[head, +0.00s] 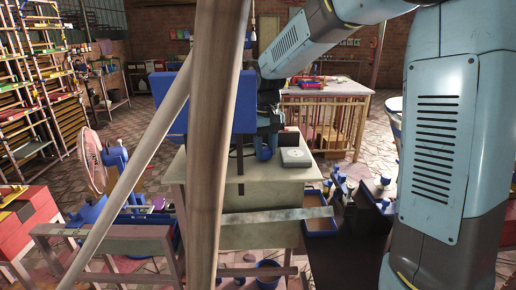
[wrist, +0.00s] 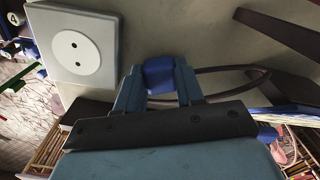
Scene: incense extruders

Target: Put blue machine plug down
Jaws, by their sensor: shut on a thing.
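My gripper (wrist: 159,80) is shut on the blue plug (wrist: 158,72), which sits between both fingers in the wrist view. A dark cable (wrist: 225,72) curves beside the plug and loops to the right. The plug is over the pale table top (wrist: 215,30); I cannot tell whether it touches the surface. A light grey socket box (wrist: 74,47) with two holes lies to the left of the plug, apart from it. In the head view the box (head: 295,157) lies on the table, and my gripper is close to its left, small and partly hard to make out.
A wooden post (head: 218,150) and blue machine part (head: 180,102) block much of the head view left of the table. A dark stand with blue trays (head: 321,227) is to the right. A fan (head: 91,160) and racks stand left. Bare table top lies in front of the box.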

